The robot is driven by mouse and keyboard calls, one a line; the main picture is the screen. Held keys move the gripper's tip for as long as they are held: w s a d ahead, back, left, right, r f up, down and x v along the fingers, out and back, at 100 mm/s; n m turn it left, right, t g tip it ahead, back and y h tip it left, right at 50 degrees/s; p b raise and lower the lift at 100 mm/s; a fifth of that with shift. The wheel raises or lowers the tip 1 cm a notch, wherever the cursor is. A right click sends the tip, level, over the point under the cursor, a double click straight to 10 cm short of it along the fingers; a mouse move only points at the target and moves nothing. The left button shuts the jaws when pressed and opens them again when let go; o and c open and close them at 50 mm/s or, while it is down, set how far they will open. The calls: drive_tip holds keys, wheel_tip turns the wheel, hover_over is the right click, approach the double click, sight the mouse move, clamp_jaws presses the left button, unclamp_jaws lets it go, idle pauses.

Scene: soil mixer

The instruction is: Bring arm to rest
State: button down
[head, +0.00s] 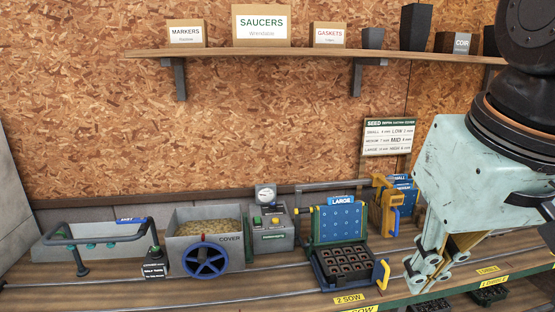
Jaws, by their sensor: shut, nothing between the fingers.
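My arm comes in from the upper right, with a dark joint and a pale teal, scuffed gripper body. My gripper (419,281) points down and a little left at the right side of the head view. Its fingers are together with nothing seen between them. They hang in front of the bench, right of the seed tray station (345,262) and apart from it in the picture. The gripper body hides part of the bench and wall behind it.
The bench holds a grey trough (95,240), a soil bin (212,246) with a blue handwheel, a gauge box (268,228) and a yellow-and-blue device (388,205). A shelf (300,53) with boxes and dark pots runs above. Dark trays (488,294) sit low at right.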

drive_tip(key=s+f+b, duration=0.1)
drive_tip(key=s+f, duration=0.3)
drive_tip(key=s, duration=0.3)
drive_tip(key=shift+s+d+m, duration=0.15)
drive_tip(key=shift+d+m, duration=0.25)
drive_tip(key=shift+d, duration=0.05)
idle(0.8)
